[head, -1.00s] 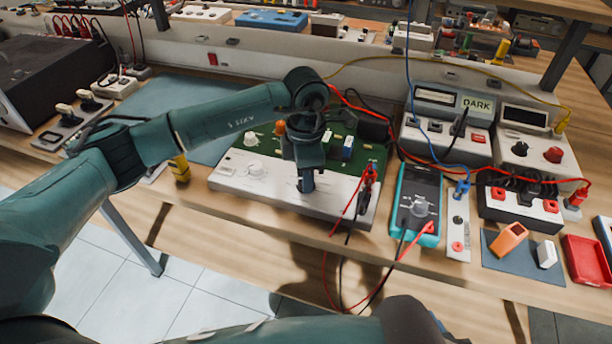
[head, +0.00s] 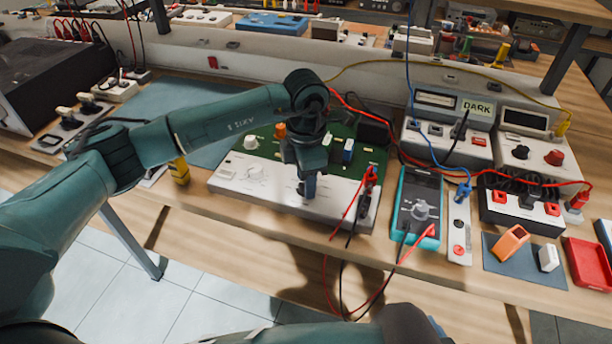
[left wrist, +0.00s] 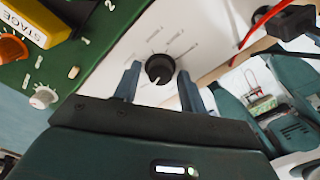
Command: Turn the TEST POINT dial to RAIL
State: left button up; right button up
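A white front panel (head: 240,187) with a green circuit board (head: 372,157) behind it lies on the bench. In the left wrist view, a black round dial (left wrist: 160,68) sits on the panel (left wrist: 205,35) with small printed labels around it, too small to read. Its white pointer mark faces down and slightly left in that view. My left gripper (head: 308,192) points down over the panel and hides the dial in the head view. In the left wrist view, my left gripper (left wrist: 158,82) is open, with one finger on each side of the dial and gaps visible. My right gripper is not seen.
Power supplies (head: 450,135) stand further right. An orange knob (left wrist: 12,47) and a yellow STAGE block (left wrist: 40,22) are on the board.

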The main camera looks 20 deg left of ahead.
pick_arm(q)
jog(key=shift+o, duration=0.6)
jog(key=shift+r, duration=0.3)
notch_tip(320, 180, up, 13)
jog(key=shift+f+b, duration=0.2)
jog(key=shift+b, duration=0.25)
